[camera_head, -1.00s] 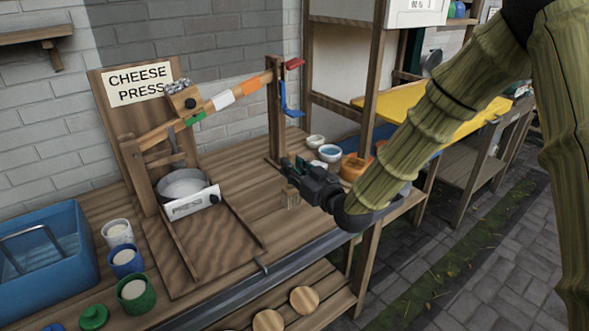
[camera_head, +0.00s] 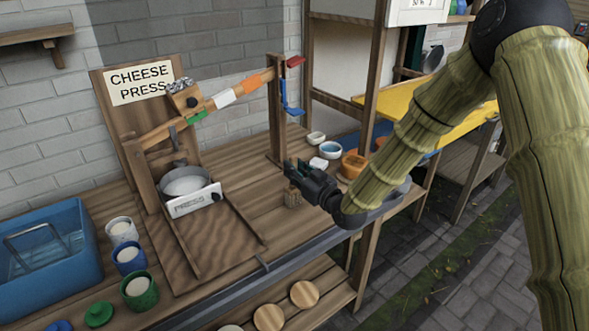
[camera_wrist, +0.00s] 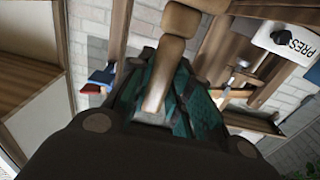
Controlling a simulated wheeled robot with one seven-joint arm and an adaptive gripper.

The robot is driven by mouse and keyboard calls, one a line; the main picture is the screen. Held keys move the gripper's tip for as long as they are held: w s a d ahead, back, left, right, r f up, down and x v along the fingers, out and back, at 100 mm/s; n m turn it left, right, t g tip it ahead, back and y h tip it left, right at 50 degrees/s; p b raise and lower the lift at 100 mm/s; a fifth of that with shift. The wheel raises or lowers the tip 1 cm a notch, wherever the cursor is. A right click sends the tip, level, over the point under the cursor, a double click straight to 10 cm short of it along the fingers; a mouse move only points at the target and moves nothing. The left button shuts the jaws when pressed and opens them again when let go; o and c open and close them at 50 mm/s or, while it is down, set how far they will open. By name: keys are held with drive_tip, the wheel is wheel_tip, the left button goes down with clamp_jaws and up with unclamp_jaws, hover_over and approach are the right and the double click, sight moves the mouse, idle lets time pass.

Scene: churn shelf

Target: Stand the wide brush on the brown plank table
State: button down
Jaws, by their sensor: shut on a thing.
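My gripper (camera_head: 298,172) is over the right part of the brown plank table (camera_head: 245,195), beside the cheese press post. It is shut on the wide brush, whose brown handle (camera_wrist: 173,55) runs between the fingers in the wrist view. In the head view, a small brown block (camera_head: 292,197) shows just under the fingers, low over the planks; it looks like the brush's lower part. Whether it touches the planks I cannot tell. My fingers hide much of the brush in the head view.
The cheese press (camera_head: 150,165) stands left of my gripper, with a pot (camera_head: 185,182) in it. Small bowls (camera_head: 330,150) and an orange container (camera_head: 353,165) stand close behind and right. A blue tub (camera_head: 48,255) and several cups are at the left. Bare planks lie around the brush.

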drive_tip(key=shift+f, duration=0.1)
drive_tip(key=c, duration=1.3)
unclamp_jaws()
drive_tip(key=shift+r, duration=0.25)
drive_tip(key=b+v, duration=0.2)
drive_tip(key=v, duration=1)
drive_tip(key=shift+f, duration=0.1)
